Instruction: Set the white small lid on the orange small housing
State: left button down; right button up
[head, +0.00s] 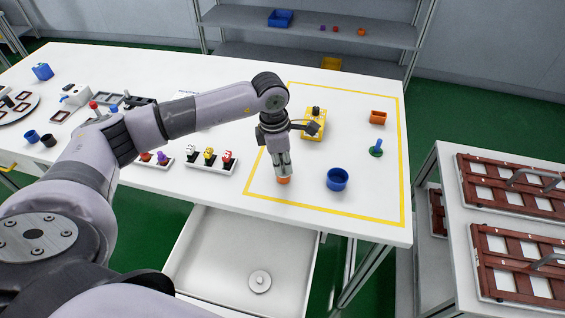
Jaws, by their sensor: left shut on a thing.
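The orange small housing (284,180) stands on the white table inside the yellow outline, near its front edge. My left gripper (283,171) points straight down directly over it. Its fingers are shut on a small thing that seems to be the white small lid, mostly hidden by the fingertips. I cannot tell whether it touches the housing. The top of the housing is covered by the gripper. My right gripper is not in view.
A blue round cup (337,180) stands just right of the gripper. An open drawer (208,262) below holds a pale knobbed disc (260,281).

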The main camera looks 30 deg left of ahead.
pick_arm(q)
jog(key=c, duration=1.6)
grip_release()
jog(key=r, duration=0.8)
jog(key=a+r, duration=0.1)
jog(key=r, duration=0.2)
jog(key=shift+s+a+r, duration=0.1)
jog(key=shift+s+r, duration=0.3)
